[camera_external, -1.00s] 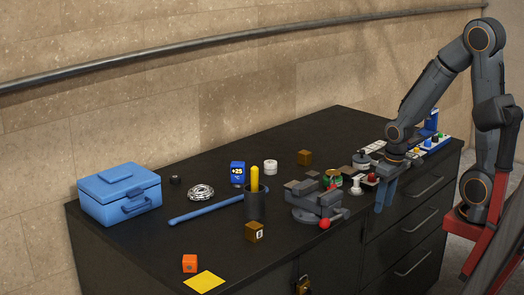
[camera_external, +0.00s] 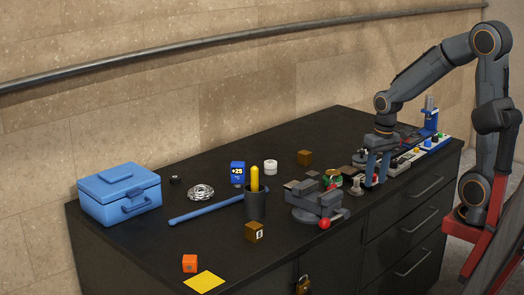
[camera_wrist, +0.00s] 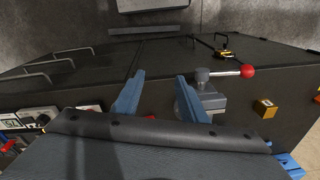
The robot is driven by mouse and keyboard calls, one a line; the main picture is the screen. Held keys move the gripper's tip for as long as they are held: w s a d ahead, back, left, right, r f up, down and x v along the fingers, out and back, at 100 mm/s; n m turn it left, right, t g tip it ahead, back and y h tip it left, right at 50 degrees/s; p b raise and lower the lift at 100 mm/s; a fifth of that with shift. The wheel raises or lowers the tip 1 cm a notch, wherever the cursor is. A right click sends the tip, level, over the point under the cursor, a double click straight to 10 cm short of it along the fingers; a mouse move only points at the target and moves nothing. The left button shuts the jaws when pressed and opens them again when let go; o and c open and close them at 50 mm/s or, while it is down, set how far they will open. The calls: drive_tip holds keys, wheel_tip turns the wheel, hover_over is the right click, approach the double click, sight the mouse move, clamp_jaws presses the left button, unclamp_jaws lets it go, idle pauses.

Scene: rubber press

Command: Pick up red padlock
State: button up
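I cannot clearly make out a red padlock in either view. A small red shape (camera_wrist: 8,146) shows at the left edge of the wrist view, too cut off to identify. A brass-coloured padlock (camera_external: 303,285) hangs on the cabinet front in the external view. My gripper (camera_external: 376,184) points down over the right part of the bench, beside the cluster of small items. In the wrist view my gripper (camera_wrist: 158,80) has its two blue fingers spread apart, with nothing between them. The fingers hide part of the cluster.
A grey vise with a red-ball handle (camera_external: 325,224) stands left of my gripper. A black cup (camera_external: 256,206), brown cubes (camera_external: 254,232), a blue rod (camera_external: 205,208) and a blue toolbox (camera_external: 119,196) are further left. A button panel (camera_external: 430,146) lies to the right.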

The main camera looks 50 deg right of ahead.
drive_tip(key=w+d+m+g+y+b, duration=0.1)
drive_tip(key=w+d+m+y+b, duration=0.15)
drive_tip(key=w+m, duration=0.7)
drive_tip(key=m+y+b, duration=0.1)
drive_tip(key=m+y, duration=0.1)
drive_tip(key=m, duration=0.2)
approach(332, 185)
drive_tip(key=shift+g, duration=0.3)
drive_tip(key=x, duration=0.3)
drive_tip(key=w+x, duration=0.1)
drive_tip(key=x, duration=0.1)
drive_tip(key=shift+a+f, duration=0.1)
drive_tip(key=shift+a, duration=0.05)
drive_tip(key=p+x, duration=0.1)
drive_tip(key=x, duration=0.1)
drive_tip(key=p+x, duration=0.1)
drive_tip(key=x, duration=0.1)
drive_tip(key=shift+s+a, duration=0.1)
drive_tip(key=shift+s, duration=0.3)
drive_tip(key=shift+a+f+h, duration=0.15)
drive_tip(key=shift+f+h, duration=0.1)
drive_tip(key=shift+f, duration=0.3)
clamp_jaws()
